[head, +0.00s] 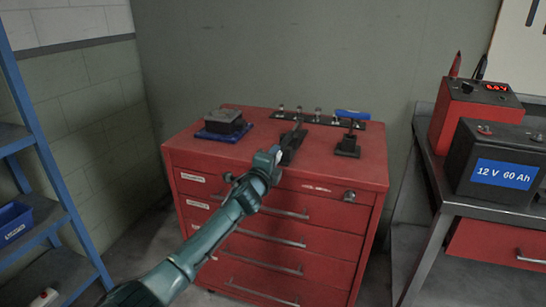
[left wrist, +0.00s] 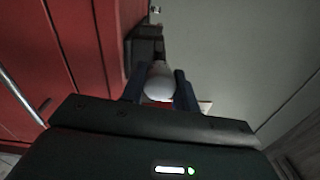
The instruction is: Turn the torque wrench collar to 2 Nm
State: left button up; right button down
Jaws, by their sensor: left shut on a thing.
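I cannot tell if this part is the wrench collar, and no scale can be read. My right gripper is not in view.
The red drawer cabinet (head: 262,225) also carries a dark block on a blue base (head: 224,125) at left and a black rack (head: 283,115) with small metal pieces. A bench at right holds a red display box (head: 472,112) and a black battery (head: 495,160). Blue shelving (head: 45,150) stands at left.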

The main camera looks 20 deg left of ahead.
pick_arm(q)
jog(key=shift+m, duration=0.7)
jog(key=o, duration=1)
jog(key=shift+s, duration=0.1)
jog(key=s, duration=0.4)
jog(key=s+p, duration=0.1)
jog(key=s, duration=0.8)
jog(key=shift+a, duration=0.25)
